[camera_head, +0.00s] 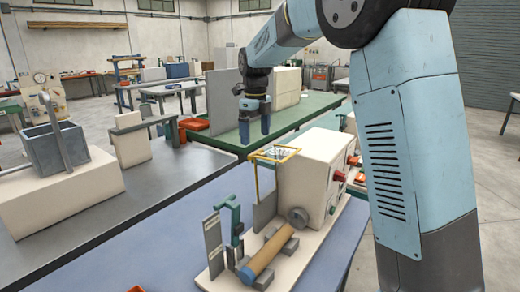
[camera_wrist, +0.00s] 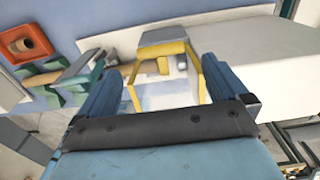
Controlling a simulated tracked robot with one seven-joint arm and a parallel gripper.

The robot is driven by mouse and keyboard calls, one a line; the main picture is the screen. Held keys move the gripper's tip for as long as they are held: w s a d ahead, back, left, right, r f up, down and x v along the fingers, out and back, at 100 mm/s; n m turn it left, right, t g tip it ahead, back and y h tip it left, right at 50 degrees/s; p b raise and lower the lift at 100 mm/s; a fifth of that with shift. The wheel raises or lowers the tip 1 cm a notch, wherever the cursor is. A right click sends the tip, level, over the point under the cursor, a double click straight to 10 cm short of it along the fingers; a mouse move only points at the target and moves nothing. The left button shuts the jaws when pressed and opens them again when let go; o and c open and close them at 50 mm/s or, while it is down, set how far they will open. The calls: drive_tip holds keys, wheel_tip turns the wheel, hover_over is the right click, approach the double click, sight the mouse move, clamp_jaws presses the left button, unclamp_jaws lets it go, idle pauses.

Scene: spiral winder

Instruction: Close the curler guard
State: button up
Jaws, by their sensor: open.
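The curler guard (camera_head: 275,149) is a yellow frame with what look like clear panels. It stands raised beside the cream housing of the winder (camera_head: 312,172), above a grey plate (camera_head: 265,211). My gripper (camera_head: 254,134) points down above and slightly left of the guard in the head view. Its two blue fingers are apart with nothing held. In the wrist view, the guard (camera_wrist: 191,52) shows between and beyond the fingers of my gripper (camera_wrist: 160,70). I cannot tell the exact gap between fingers and frame; no contact is visible.
A wooden roll (camera_head: 266,252) lies at the winder's front, beside a green bracket (camera_head: 235,218). An orange-red tray (camera_wrist: 27,44) is near them in the wrist view. A green-topped table (camera_head: 225,139) stands behind. The blue bench top (camera_head: 180,235) has free room at left.

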drive_tip(key=shift+f, duration=2.95)
drive_tip(key=shift+c, duration=0.4)
